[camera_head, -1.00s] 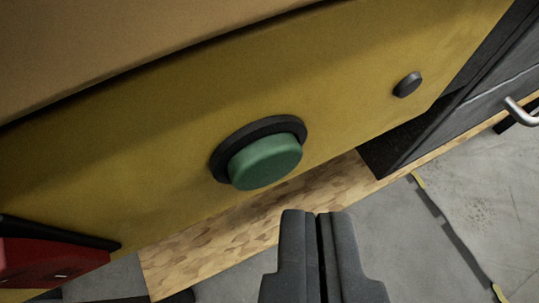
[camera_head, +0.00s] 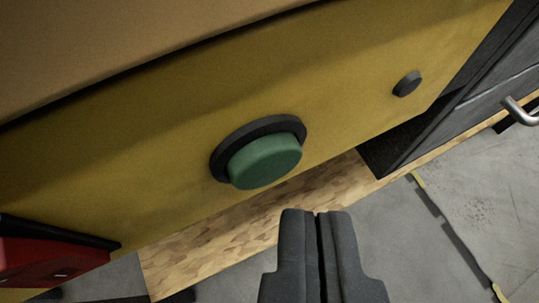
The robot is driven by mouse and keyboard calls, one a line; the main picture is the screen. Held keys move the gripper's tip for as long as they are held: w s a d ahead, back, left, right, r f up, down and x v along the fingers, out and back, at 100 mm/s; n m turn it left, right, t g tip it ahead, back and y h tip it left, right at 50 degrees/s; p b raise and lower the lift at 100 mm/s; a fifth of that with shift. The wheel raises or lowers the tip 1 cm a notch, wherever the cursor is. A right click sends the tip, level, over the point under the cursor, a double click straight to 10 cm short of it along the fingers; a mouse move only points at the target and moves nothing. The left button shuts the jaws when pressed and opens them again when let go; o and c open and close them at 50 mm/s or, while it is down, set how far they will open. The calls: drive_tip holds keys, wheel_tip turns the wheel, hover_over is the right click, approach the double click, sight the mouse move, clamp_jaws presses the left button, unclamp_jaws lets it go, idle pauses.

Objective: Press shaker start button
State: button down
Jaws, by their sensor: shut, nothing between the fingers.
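The green round button (camera_head: 266,161) sits in a black ring on the yellow front panel (camera_head: 150,150) of the shaker, in the middle of the view. It stands out from the ring. My gripper (camera_head: 317,213) is shut and empty, below and a little right of the button in the picture. A gap shows between the fingertips and the button, and they do not appear to touch. The exact distance in depth is hard to tell.
A small dark knob (camera_head: 407,84) is on the panel at right. A red part (camera_head: 50,265) shows at lower left. A wooden surface (camera_head: 215,258) lies under the panel. A dark cabinet with a metal handle (camera_head: 520,111) stands at right, with grey floor (camera_head: 450,220) below.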

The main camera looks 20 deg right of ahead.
drive_tip(key=shift+w, duration=0.1)
idle(0.3)
drive_tip(key=shift+w, duration=0.35)
